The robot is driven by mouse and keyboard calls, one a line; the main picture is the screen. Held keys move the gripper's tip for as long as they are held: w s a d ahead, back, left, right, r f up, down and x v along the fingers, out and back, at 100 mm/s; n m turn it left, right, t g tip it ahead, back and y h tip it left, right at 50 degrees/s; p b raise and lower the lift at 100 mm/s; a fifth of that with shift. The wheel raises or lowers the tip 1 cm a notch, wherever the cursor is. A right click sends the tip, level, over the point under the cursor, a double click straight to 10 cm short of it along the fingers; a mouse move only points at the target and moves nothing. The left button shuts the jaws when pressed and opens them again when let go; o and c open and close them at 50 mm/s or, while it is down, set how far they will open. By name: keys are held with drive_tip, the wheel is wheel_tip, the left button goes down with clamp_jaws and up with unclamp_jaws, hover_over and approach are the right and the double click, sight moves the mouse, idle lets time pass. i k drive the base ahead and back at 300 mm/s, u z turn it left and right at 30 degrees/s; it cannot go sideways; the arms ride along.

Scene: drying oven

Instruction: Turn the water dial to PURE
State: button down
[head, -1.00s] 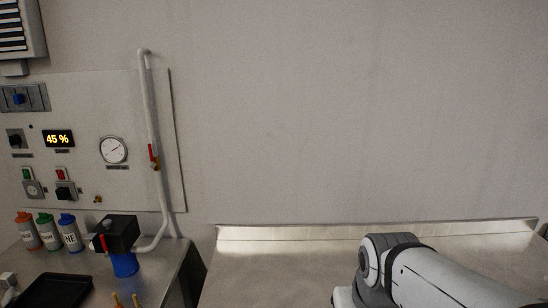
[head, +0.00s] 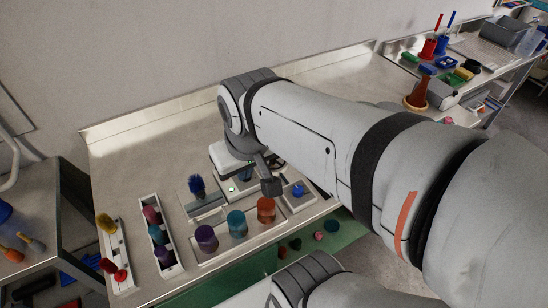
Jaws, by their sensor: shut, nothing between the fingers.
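My gripper (head: 271,187) is low over the steel bench, partly hidden behind my arm, and its dark fingers look closed with nothing seen between them. A small pale box with a blue knob (head: 298,190) sits just right of the fingers; I cannot read any marking on it, so I cannot tell whether it is the water dial. No dial with a readable PURE label shows in the head view. Whether the fingers touch the box or the orange-topped piece beside them is unclear.
Coloured items (head: 428,48) stand at back right. The back left bench top is clear.

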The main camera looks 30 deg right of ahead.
sight(298, 191)
drive_tip(key=z, duration=0.15)
drive_tip(key=k, duration=0.5)
drive_tip(key=u, duration=1.5)
drive_tip(key=k, duration=1.05)
drive_tip(key=z, duration=1.3)
drive_tip(key=i, duration=1)
drive_tip(key=z, duration=0.05)
